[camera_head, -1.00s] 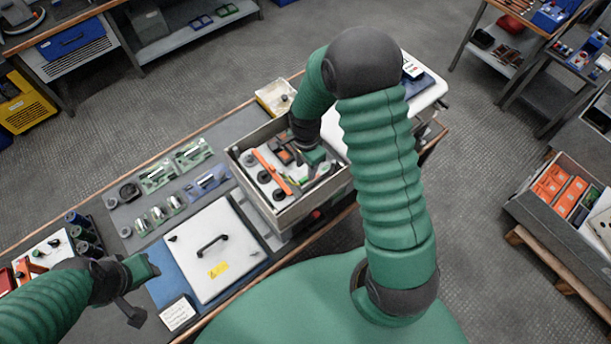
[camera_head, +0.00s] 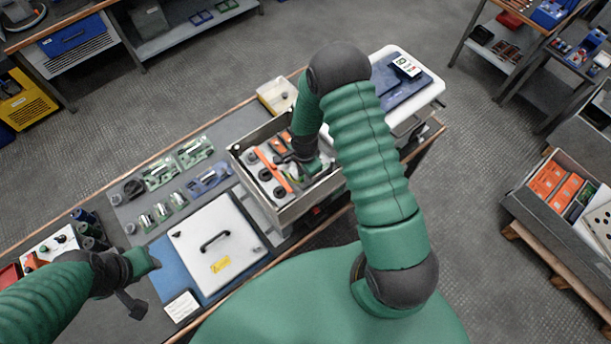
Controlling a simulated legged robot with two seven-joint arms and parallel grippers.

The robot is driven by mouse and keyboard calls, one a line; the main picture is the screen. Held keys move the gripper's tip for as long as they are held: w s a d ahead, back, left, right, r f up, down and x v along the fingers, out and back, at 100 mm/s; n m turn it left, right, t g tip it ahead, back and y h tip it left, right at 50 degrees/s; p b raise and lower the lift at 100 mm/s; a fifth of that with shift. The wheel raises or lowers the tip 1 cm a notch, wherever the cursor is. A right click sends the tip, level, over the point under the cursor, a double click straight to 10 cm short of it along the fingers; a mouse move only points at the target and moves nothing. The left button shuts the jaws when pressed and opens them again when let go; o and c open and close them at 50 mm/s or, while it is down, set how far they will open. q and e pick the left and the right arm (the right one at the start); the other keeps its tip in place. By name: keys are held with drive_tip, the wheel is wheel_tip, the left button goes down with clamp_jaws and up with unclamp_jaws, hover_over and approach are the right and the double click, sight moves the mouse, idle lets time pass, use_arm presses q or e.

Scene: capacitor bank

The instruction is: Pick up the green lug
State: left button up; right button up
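The open grey metal box (camera_head: 285,214) stands on the bench with an orange bar and several dark round parts inside. A small green piece (camera_head: 296,177), perhaps the green lug, shows in the box beside the orange bar; it is too small to be sure. My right gripper (camera_head: 290,160) reaches down into the box from above, near that green piece. Its fingers are dark and partly hidden, so I cannot tell whether they are open or hold anything. My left gripper (camera_head: 143,286) hangs over the front left of the bench, away from the box; its finger gap is unclear.
A white lid with a black handle (camera_head: 240,255) lies on a blue mat left of the box. Circuit boards (camera_head: 195,150) and small cylinders lie behind it. A white panel with a dark blue pad (camera_head: 400,85) is at the right.

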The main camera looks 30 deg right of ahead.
clamp_jaws()
drive_tip(key=shift+r, duration=0.1)
